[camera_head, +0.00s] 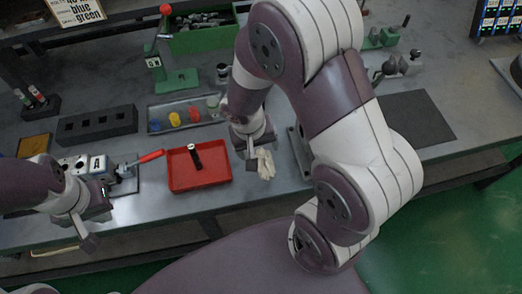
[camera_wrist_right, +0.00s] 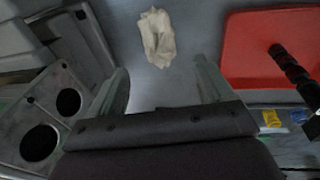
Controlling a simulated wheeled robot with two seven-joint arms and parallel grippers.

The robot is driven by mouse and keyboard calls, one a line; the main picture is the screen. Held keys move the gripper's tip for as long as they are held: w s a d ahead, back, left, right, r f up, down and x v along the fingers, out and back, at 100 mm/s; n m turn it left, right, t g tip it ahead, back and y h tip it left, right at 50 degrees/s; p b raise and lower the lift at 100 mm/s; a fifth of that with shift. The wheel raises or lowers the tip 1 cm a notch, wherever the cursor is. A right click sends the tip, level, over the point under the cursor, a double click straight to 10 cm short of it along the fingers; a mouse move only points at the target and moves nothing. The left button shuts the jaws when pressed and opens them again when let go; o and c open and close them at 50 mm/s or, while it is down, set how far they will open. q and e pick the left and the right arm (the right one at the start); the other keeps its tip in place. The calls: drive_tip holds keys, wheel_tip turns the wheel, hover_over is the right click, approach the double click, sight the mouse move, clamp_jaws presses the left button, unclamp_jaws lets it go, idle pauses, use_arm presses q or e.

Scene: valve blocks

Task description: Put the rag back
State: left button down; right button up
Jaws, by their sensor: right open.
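The rag (camera_head: 265,164) is a crumpled cream cloth on the grey bench, just right of the red tray (camera_head: 181,174). In the right wrist view the rag (camera_wrist_right: 157,37) lies ahead of the fingers, near the top middle. My right gripper (camera_head: 251,158) is beside and above the rag in the head view, partly covering it. In the wrist view its two fingers (camera_wrist_right: 164,88) are spread wide with nothing between them. My left gripper (camera_head: 92,236) hangs at the bench's front left, away from the rag; its jaw opening is not clear.
The red tray holds a black cylindrical part (camera_head: 195,156). A valve block marked A (camera_head: 97,164) with a red-handled lever (camera_head: 150,157) stands left of it. Behind are a tray of coloured pieces (camera_head: 160,125) and a black holed block (camera_head: 97,124). A dark mat (camera_head: 417,115) lies right.

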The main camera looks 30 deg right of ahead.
drive_tip(key=s+r+n+y, duration=0.2)
drive_tip(key=s+r, duration=0.2)
drive_tip(key=r, duration=0.4)
drive_tip(key=shift+a+n+t, duration=0.25)
drive_tip(key=shift+n+t, duration=0.15)
drive_tip(key=shift+w, duration=0.1)
idle(0.5)
